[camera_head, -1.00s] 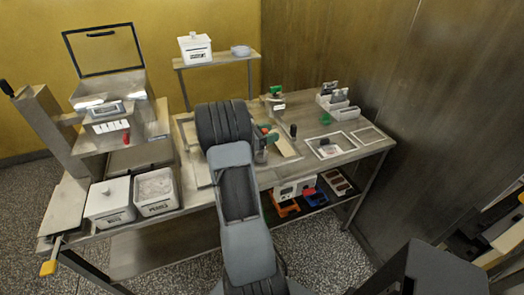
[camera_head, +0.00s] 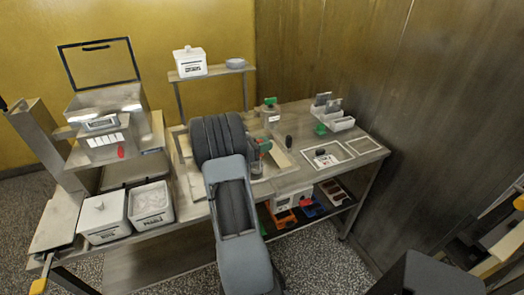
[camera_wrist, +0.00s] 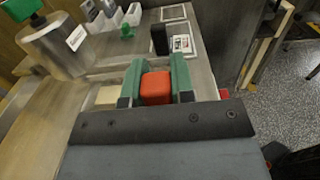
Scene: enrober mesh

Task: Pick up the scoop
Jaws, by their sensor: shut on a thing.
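My gripper (camera_wrist: 156,82) has green fingers and is shut on an orange-red block-like piece, which I take for the handle of the scoop (camera_wrist: 156,89). The piece sits squarely between the two fingers in the wrist view. The rest of the scoop is hidden, so I cannot see its bowl or tell whether it touches the bench. In the head view my gripper (camera_head: 261,155) is over the middle of the bench, partly hidden behind my own arm.
A steel pot with a green knob (camera_wrist: 60,45) stands left of my gripper in the wrist view. A black upright object (camera_head: 289,142) and a white divided rack (camera_head: 335,121) stand on the bench (camera_head: 290,180). White tubs, one a filled tub (camera_head: 151,203), are at the left.

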